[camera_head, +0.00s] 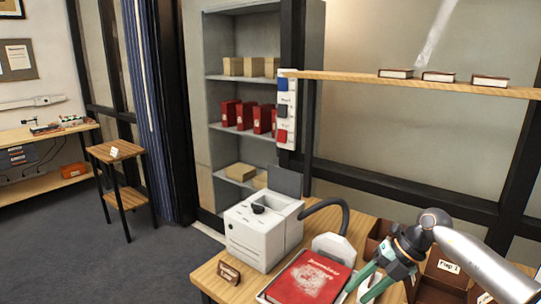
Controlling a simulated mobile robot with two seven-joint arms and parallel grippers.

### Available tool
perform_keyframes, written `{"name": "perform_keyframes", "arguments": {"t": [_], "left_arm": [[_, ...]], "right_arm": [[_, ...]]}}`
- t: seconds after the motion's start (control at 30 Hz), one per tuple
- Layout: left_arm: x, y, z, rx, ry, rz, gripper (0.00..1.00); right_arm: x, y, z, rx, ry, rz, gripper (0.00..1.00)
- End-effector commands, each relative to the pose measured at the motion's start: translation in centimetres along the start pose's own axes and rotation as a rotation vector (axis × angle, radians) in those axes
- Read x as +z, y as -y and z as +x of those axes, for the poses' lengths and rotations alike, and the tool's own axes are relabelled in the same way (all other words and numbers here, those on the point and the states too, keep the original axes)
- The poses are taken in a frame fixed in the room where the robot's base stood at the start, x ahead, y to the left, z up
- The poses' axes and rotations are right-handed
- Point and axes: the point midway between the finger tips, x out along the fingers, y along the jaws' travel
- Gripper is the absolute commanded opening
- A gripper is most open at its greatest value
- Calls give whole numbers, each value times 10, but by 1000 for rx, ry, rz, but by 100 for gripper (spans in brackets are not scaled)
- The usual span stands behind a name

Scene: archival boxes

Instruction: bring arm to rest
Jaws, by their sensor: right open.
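My right gripper (361,289) comes in from the right over the wooden table (213,282). Its green fingers point down and are apart, with nothing seen held between them. They are just right of a red box or book (308,279) with a pale label, which lies on a white tray or stand at the table's front. My left gripper is not in view.
A white machine (256,236) with a dark hose stands left of the red book. Brown boxes (447,267) stand right of my gripper, partly behind my arm. A wooden shelf (345,78) holds dark books above. A small stool (117,153) stands left on open floor.

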Motion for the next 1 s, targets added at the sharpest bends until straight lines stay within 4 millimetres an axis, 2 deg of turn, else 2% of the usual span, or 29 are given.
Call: {"name": "perform_keyframes", "arguments": {"t": [0.03, 0.1, 0.2, 0.3, 0.37, 0.5, 0.57, 0.63, 0.73, 0.87, 1.0], "left_arm": [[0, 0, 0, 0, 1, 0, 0], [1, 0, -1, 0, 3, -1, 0], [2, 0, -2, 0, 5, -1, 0], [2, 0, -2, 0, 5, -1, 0], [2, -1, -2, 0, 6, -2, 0], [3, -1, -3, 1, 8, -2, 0], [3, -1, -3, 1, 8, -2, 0], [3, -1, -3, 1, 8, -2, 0], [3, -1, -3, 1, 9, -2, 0], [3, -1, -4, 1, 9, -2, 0], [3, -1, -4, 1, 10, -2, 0]], "right_arm": [[-18, -18, 34, 111, -49, -17, 41], [-40, -45, 64, 274, -89, -19, 41], [-68, -79, 94, 505, -127, 23, 41], [-90, -105, 110, 725, -143, 121, 41], [-100, -115, 116, 849, -140, 203, 41], [-108, -120, 121, 1090, -99, 457, 41], [-107, -112, 122, 1171, -68, 589, 41], [-106, -97, 127, 1243, -24, 757, 41], [-106, -62, 137, 1305, 50, 1019, 41], [-116, 0, 159, 1303, 161, 1383, 41], [-151, 74, 188, 1203, 273, 1763, 41]]}}
